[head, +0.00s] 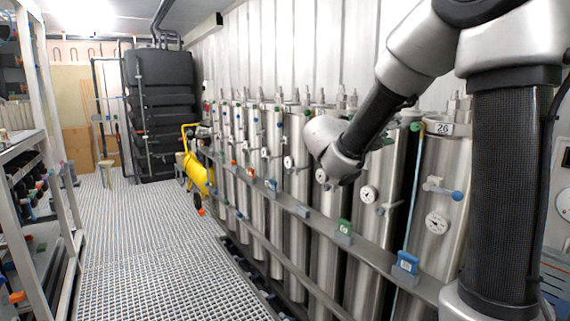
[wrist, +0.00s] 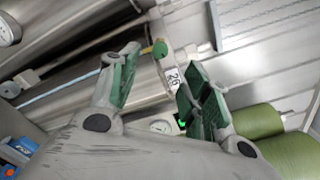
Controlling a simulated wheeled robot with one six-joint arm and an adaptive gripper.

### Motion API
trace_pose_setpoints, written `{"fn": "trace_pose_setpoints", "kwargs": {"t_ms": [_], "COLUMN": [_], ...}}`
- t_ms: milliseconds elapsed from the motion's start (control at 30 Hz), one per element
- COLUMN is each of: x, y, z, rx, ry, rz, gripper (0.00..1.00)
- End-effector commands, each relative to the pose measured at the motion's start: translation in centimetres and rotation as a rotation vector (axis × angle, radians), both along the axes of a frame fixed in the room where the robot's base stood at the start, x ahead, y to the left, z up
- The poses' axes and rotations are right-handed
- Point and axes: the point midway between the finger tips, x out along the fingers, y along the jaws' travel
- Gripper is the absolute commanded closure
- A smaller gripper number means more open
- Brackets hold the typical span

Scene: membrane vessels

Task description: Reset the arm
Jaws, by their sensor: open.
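My arm (head: 375,118) reaches up from the right side of the head view and bends down in front of the row of steel vessels. Its wrist end (head: 335,150) hangs before the middle vessels. I cannot make out the gripper's fingers in the head view. In the wrist view my gripper (wrist: 160,72) shows two green-padded fingers spread apart, with nothing between them. Beyond the fingers is the number 26 tag (wrist: 174,79). This tag also shows in the head view (head: 440,128) on the nearest vessel (head: 446,175).
Steel vessels with gauges and blue or green handles line the right wall behind a grey rail (head: 372,256). A yellow cylinder cart (head: 197,174) stands farther back. A shelf rack (head: 42,140) lines the left. The grated floor (head: 150,245) between is clear.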

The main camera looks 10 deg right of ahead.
Motion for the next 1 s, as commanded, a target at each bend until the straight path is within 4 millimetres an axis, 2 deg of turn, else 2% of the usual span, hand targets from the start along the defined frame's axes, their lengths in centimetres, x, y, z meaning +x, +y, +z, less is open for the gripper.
{"fn": "trace_pose_setpoints", "kwargs": {"t_ms": [167, 267, 300, 367, 467, 567, 600, 700, 800, 900, 1000], "x": [0.1, -1.4, -2.6, -5.4, -10.6, -15.6, -17.4, -20.9, -22.8, -24.0, -24.7], "y": [-0.1, -1.2, -1.8, -2.4, -2.3, -0.4, 0.9, 5.0, 8.5, 10.2, 10.2], "z": [-0.5, -3.6, -5.5, -8.1, -11.6, -14.5, -15.5, -16.9, -16.8, -15.8, -14.6], "rx": [0.070, 0.250, 0.347, 0.503, 0.734, 0.922, 0.987, 1.125, 1.236, 1.346, 1.419], "ry": [-0.130, -0.317, -0.414, -0.599, -0.937, -1.293, -1.432, -1.733, -1.885, -1.919, -1.954], "rz": [0.000, -0.090, -0.163, -0.309, -0.602, -0.954, -1.110, -1.522, -1.838, -1.971, -1.973], "gripper": [0.52, 0.52, 0.52, 0.52, 0.52, 0.52, 0.52, 0.52, 0.52, 0.52, 0.52]}}
